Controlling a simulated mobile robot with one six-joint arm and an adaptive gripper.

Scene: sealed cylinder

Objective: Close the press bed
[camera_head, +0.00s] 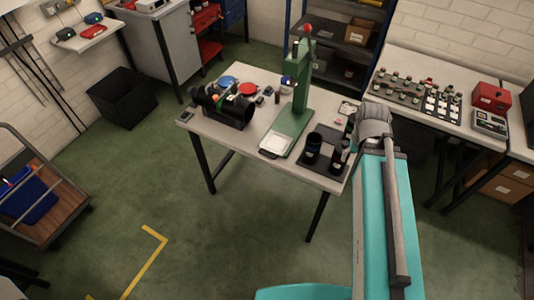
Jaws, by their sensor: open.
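The green press (297,95) stands upright on the table, with a red knob at the top of its lever. Its bed (276,143) is a pale plate at the front of the green base. It looks pulled out towards the table's front edge, but how far is too small to tell. My gripper (341,152) seems to be the dark and grey shape below my arm's grey joint, right of the press and apart from its bed. It is open, with nothing seen held. Its fingers blend with the dark things behind.
A black tray (301,163) bears a dark cup (313,146) right of the press bed. A black cylindrical device (231,110) lies left of the press, near a red lid (248,89) and a blue lid (227,82). The floor before the table (340,174) is clear.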

